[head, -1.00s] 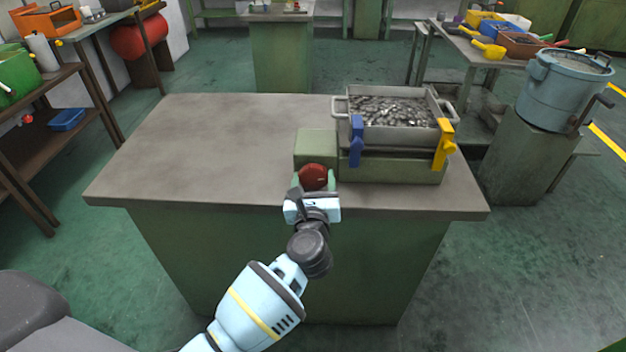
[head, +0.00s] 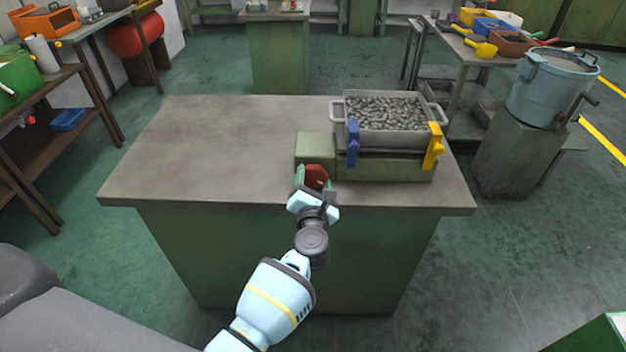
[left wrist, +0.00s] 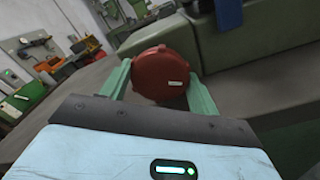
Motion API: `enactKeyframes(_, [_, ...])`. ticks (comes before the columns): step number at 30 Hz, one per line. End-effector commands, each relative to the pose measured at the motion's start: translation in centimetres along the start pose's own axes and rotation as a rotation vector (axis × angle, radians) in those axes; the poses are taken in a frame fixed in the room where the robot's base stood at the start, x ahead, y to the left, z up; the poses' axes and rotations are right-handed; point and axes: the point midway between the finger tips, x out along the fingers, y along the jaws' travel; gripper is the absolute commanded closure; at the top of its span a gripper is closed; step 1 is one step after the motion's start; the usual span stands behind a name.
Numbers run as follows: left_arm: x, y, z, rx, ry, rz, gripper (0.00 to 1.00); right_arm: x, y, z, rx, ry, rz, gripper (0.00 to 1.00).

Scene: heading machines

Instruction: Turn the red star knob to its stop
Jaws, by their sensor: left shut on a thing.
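The red star knob (head: 316,177) is on the front of a green box (head: 316,148) on the workbench. It also shows in the left wrist view (left wrist: 160,75), with a small white mark on its face. My left gripper (head: 315,184) is at the knob, its two green fingers on either side of the rim. It is shut on the knob, and in the left wrist view the gripper (left wrist: 160,84) has one finger at each side. The gripper is tilted in the head view. My right gripper is not in view.
A grey tray of metal pieces (head: 388,112) sits on the green machine, with a blue lever (head: 353,143) and a yellow lever (head: 433,146) in front, right of the knob. The left of the bench top (head: 210,145) is clear. A blue drum (head: 552,88) stands at right.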

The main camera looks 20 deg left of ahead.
Motion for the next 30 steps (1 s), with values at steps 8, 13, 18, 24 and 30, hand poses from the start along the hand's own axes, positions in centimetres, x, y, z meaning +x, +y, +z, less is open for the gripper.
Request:
enactKeyframes(8, [-0.01, -0.04, 0.0, 0.052, -0.001, -0.001, 0.62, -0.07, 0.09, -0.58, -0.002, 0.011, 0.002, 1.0])
enactKeyframes(13, [-0.02, -0.06, -0.04, 0.057, -0.001, -0.001, 0.62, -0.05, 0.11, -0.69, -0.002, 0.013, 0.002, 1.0])
enactKeyframes(18, [-0.02, -0.07, -0.05, 0.056, -0.001, -0.001, 0.62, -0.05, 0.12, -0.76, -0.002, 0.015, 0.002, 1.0])
enactKeyframes(24, [-0.02, -0.05, -0.04, 0.055, -0.001, -0.001, 0.19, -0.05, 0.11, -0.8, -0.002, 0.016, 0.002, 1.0])
enactKeyframes(30, [-0.03, -0.1, -0.09, 0.055, 0.0, -0.002, 0.17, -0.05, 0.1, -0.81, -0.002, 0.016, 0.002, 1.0])
